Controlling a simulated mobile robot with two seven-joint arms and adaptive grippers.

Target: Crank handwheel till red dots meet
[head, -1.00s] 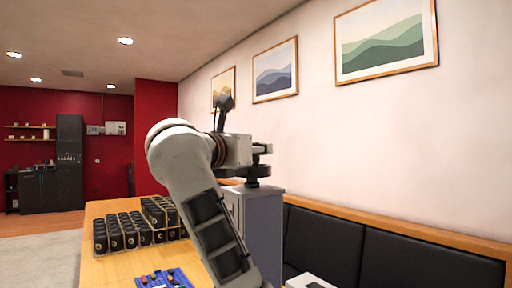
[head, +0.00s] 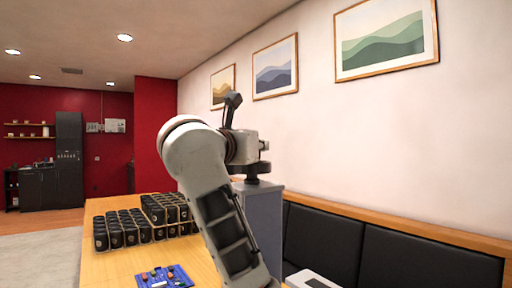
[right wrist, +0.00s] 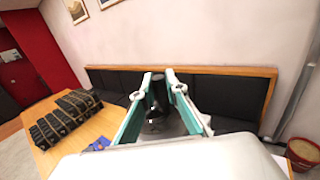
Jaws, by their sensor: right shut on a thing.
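A grey box-like column (head: 263,215) stands at the wall side of the wooden table in the head view. A small dark round part (head: 258,168), apparently the handwheel, sits on its top. My right arm rises in front and hides part of both. In the right wrist view my right gripper (right wrist: 161,82) has its teal-lined fingers on either side of a black upright handle (right wrist: 157,103) and is shut on it. The red dots cannot be made out in either view. My left gripper is in neither view.
Rows of black canisters (head: 120,230) stand on the wooden table (head: 105,270) at left. A blue tray (head: 150,283) with small red and dark pieces lies near its front. A black padded bench (head: 400,260) runs along the wall. A white box (head: 309,280) shows at the bottom.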

